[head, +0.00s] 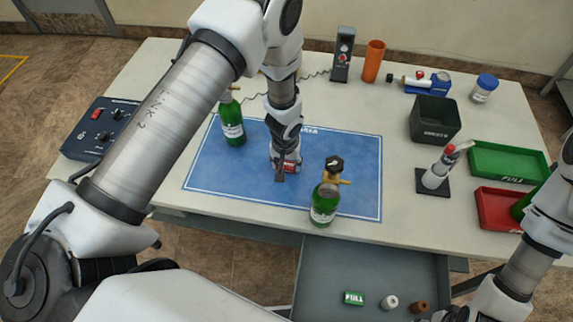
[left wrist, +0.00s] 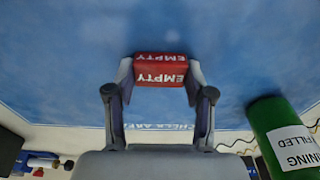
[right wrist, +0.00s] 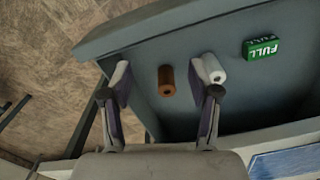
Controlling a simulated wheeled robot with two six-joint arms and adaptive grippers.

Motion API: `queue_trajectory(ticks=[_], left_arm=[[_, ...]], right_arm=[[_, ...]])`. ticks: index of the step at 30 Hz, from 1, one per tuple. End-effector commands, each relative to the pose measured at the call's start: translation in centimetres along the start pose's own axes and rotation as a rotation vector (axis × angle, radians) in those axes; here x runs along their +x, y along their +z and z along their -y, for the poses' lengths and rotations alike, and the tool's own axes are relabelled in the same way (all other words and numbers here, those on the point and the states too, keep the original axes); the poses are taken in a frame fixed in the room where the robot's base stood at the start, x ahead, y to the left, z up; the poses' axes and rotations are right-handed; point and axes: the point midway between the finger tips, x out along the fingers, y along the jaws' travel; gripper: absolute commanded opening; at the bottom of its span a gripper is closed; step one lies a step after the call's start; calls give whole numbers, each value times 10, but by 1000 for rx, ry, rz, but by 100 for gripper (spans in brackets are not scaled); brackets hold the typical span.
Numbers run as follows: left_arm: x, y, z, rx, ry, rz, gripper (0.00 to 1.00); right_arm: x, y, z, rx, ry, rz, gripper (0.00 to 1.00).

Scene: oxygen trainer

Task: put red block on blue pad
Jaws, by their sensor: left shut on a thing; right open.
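The red block (left wrist: 160,70), marked EMPTY, is between the fingers of my left gripper (left wrist: 160,78), which is shut on it. In the head view the block (head: 291,167) shows partly behind my gripper, over the middle of the blue pad (head: 235,185). The block is at or very near the pad surface; I cannot tell if it touches. My right gripper (right wrist: 165,80) is open and empty above the grey drawer, and its fingers barely show in the head view.
Green bottles stand on the pad to the left (head: 232,125) and right (head: 324,203) of my left gripper. The open drawer (head: 370,265) holds a green FULL block (head: 354,298), a white roll (head: 389,302) and a brown roll (head: 419,306). Green (head: 508,150) and red (head: 484,210) trays stand right.

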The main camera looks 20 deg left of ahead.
Motion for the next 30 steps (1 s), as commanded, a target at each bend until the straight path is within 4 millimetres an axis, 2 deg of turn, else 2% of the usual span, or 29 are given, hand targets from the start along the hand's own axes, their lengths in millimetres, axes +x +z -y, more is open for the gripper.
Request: queue_trajectory(ticks=[9,10,12,23,26,30], left_arm=[[5,1,0,1,0,0,20],[4,0,0,1,0,0,60],[3,0,0,1,0,0,78],[-2,0,0,1,0,0,78],[-18,-2,0,1,0,-1,78],[-57,-2,0,-1,0,-1,78]], right_arm=[[6,0,0,0,0,0,61],[4,0,0,0,0,0,61],[4,0,0,0,0,0,61],[-2,0,0,0,0,0,61],[-14,0,0,0,0,0,61],[-43,0,0,0,0,0,61]])
